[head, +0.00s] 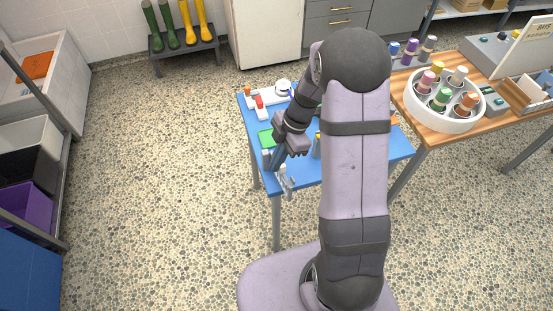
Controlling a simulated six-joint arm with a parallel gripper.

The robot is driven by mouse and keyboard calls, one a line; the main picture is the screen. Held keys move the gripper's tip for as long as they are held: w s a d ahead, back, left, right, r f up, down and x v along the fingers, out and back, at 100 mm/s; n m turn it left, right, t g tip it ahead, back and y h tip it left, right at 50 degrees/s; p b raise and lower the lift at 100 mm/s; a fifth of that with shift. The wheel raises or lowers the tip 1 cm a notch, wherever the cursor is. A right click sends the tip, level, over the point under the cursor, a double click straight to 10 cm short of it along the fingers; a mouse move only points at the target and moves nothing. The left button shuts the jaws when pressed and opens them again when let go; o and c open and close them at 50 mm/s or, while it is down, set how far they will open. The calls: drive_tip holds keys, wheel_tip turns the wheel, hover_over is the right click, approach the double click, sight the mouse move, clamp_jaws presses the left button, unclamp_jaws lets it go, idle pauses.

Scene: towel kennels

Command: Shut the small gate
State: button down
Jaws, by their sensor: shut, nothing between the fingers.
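My gripper (274,164) is low over the front left part of the blue table (310,177). Its fingers point down and look shut and empty. A small pale grey fitting (287,180) stands at the table's front edge, just below and right of the fingertips. It may be part of the small gate, but it is too small to tell, and so is whether the fingers touch it. I cannot make out the gate or its angle. My arm hides the middle and right of the table.
A green piece (265,138) and a red piece (260,102) lie on the table's left side, with a white round item (283,86) at the back. A wooden table (430,135) with a white bottle carousel (418,109) stands right.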

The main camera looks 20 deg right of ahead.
idle(0.4)
drive_tip(key=d+n+b, duration=0.1)
drive_tip(key=d+n+g+b, duration=0.1)
drive_tip(key=n+b, duration=0.1)
drive_tip(key=shift+w+d+f, duration=0.1)
drive_tip(key=shift+d+f, duration=0.1)
drive_tip(key=shift+d, duration=0.05)
drive_tip(key=w+d+b, duration=0.3)
drive_tip(key=w+d, duration=0.3)
drive_tip(key=shift+w+d+r, duration=0.25)
drive_tip(key=shift+w+r, duration=0.05)
idle(0.6)
drive_tip(key=shift+w, duration=0.1)
drive_tip(key=shift+r, duration=0.1)
idle(0.5)
